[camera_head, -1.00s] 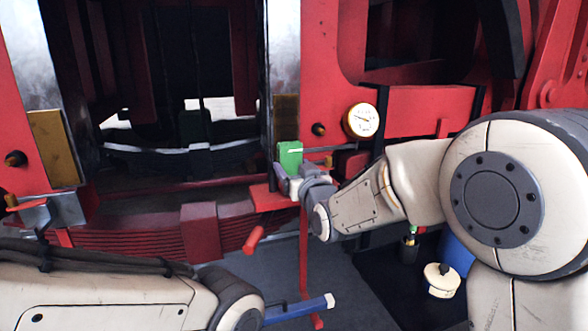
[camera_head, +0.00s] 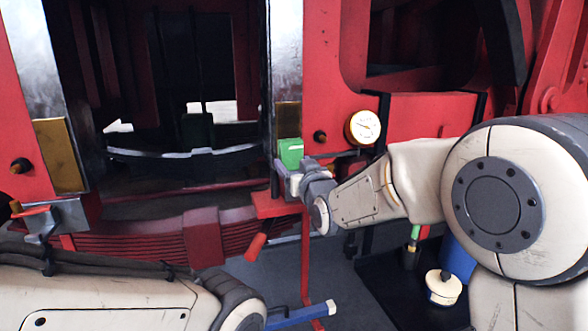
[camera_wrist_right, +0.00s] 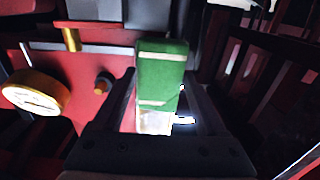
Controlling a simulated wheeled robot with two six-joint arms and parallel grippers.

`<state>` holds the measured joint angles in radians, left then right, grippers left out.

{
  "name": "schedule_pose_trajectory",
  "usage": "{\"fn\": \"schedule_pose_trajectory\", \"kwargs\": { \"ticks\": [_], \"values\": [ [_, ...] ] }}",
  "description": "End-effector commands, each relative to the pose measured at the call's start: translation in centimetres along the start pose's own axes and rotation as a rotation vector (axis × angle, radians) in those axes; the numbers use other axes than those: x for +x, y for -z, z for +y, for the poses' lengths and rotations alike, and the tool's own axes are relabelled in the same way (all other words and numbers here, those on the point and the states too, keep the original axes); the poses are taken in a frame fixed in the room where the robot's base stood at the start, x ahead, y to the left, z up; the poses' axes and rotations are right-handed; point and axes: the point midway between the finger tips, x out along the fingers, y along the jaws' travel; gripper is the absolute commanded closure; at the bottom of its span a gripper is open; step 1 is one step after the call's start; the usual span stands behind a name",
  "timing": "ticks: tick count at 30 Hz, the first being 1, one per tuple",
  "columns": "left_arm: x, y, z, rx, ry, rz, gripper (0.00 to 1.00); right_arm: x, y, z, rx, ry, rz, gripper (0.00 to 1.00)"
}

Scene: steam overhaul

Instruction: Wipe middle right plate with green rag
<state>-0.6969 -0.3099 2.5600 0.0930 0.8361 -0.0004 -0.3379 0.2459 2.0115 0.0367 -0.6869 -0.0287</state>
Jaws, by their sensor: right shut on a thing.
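The green rag (camera_head: 291,152) is a small green block with a pale stripe, and it also shows in the right wrist view (camera_wrist_right: 162,75). My right gripper (camera_head: 288,172) is shut on it and holds it upright at the right red frame post. The rag overlaps the lower end of a brass plate (camera_head: 288,117) on that post; I cannot tell whether they touch. A pale metal plate (camera_head: 286,45) is above the brass one. Another brass plate (camera_head: 60,155) is on the left post. My left arm crosses the lower left; its gripper is out of view.
A round gauge (camera_head: 363,127) and a dark knob (camera_head: 320,136) are right of the rag. A red bracket (camera_head: 278,204) with a hanging handle is just below. A blue bar (camera_head: 302,314) and a white-lidded tin (camera_head: 443,287) are lower down.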

Motion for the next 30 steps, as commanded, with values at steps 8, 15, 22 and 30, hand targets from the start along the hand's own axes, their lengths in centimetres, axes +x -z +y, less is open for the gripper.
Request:
{"fn": "schedule_pose_trajectory", "kwargs": {
  "ticks": [8,15,22,30],
  "values": [
    [-0.8,0.1,0.1,0.000,0.000,0.000,0.50,-0.1,1.8,0.0,0.000,0.000,0.001,0.70],
    [-1.6,0.1,0.1,0.000,0.000,0.000,0.50,0.0,3.4,0.0,0.000,0.000,0.003,0.70],
    [-2.6,0.1,0.2,0.000,0.000,0.000,0.50,0.2,5.4,0.0,0.000,0.000,0.003,0.70],
    [-3.0,0.2,0.2,0.000,0.000,0.000,0.50,0.2,6.3,0.0,0.000,0.000,0.004,0.70]
  ]
}}
